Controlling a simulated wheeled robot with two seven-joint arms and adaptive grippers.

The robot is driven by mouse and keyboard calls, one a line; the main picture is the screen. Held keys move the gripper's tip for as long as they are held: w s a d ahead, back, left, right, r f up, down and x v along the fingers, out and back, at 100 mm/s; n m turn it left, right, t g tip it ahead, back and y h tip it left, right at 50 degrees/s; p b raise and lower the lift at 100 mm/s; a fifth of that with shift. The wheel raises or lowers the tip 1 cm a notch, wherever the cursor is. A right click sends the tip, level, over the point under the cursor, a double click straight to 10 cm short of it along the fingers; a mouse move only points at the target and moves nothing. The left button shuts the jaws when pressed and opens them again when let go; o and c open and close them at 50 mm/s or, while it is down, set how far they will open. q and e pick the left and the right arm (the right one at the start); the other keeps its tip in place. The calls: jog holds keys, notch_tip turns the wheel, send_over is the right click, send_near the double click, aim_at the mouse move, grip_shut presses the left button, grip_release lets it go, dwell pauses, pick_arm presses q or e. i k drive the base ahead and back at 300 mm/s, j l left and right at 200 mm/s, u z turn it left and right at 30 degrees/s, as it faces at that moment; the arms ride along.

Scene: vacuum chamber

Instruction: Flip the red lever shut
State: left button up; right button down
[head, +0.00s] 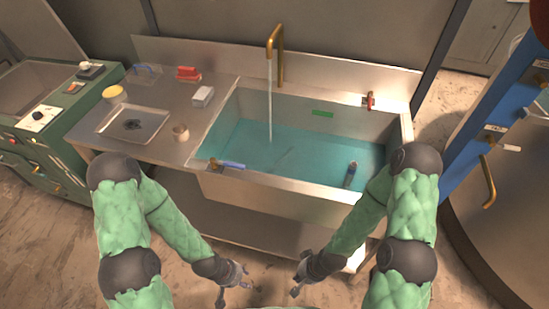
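A small red lever (370,101) sits on a metal fitting at the back right corner of the sink (300,196). Its handle looks roughly upright; its exact angle is too small to tell. A brass tap (276,50) at the back of the sink pours a stream of water into the basin. My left gripper (235,287) is low in front of the sink, empty, with its fingers apart. My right gripper (298,284) is beside it, also empty and apparently open. Both are far from the red lever, on the near side of the sink.
A blue-handled lever (231,165) sits on the sink's front left rim. A small bottle-like item (351,174) is in the water. The left counter holds a tray (134,124), a red item (188,73) and a white block (203,96). A blue-framed chamber door (490,120) stands at right.

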aim_at(369, 98)
jog(key=i+j, duration=0.1)
jog(key=i, duration=0.25)
jog(key=k+l+u, duration=0.2)
jog(key=l, duration=0.2)
jog(key=l+u, duration=0.15)
jog(key=l, duration=0.25)
jog(key=k+l+u, duration=0.2)
jog(key=l, duration=0.15)
jog(key=l+u, duration=0.2)
jog(key=l, duration=0.2)
jog(key=k+l+u, duration=0.2)
jog(key=k+l, duration=0.05)
jog(key=l, duration=0.05)
